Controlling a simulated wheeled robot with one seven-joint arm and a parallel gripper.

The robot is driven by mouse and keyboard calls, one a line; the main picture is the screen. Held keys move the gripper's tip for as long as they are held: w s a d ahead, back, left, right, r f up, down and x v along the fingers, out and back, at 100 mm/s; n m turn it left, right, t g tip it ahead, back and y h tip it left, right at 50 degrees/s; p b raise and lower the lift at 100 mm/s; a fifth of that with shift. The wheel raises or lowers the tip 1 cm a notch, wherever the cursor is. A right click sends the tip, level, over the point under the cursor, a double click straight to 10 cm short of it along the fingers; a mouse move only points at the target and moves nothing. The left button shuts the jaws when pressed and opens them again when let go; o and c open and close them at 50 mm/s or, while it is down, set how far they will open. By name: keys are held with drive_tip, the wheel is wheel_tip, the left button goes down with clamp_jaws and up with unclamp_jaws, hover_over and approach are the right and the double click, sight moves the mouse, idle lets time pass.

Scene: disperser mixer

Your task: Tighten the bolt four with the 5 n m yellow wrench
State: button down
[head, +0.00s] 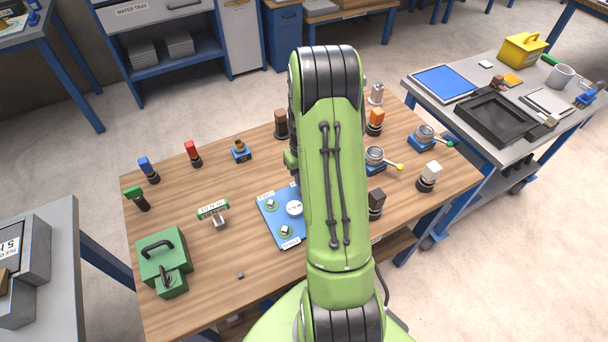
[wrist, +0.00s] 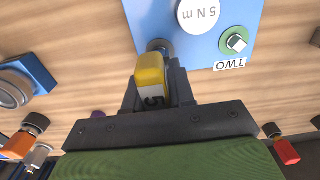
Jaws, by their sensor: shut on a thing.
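My gripper (wrist: 155,92) is shut on the yellow wrench (wrist: 150,68), which shows a dark "5" on a pale band. The wrench's far end is over a bolt with a grey ring (wrist: 161,46) at the edge of the blue plate (wrist: 195,55). I cannot tell whether it is seated, and no label for that bolt is visible. A bolt with a green ring (wrist: 237,42) is beside the "TWO" label. In the head view, the blue plate (head: 272,227) shows two bolts with green rings and a "5 N m" disc (head: 294,208). My arm hides the gripper and wrench there.
A green case (head: 160,255) and a small green-topped stand (head: 213,212) are on the wooden table's left. Coloured-handled tools line the back, including a red one (head: 191,148). Clamps (head: 376,157) and more tools stand to the right. Bare wood lies in front of the plate.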

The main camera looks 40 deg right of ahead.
drive_tip(key=shift+f+b, duration=0.6)
drive_tip(key=shift+f, duration=0.2)
drive_tip(key=c, duration=0.9)
unclamp_jaws()
drive_tip(key=shift+r, duration=0.15)
wheel_tip(320, 180, up, 16)
drive_tip(key=p, duration=0.3)
drive_tip(key=shift+f, duration=0.2)
drive_tip(key=shift+c, duration=0.3)
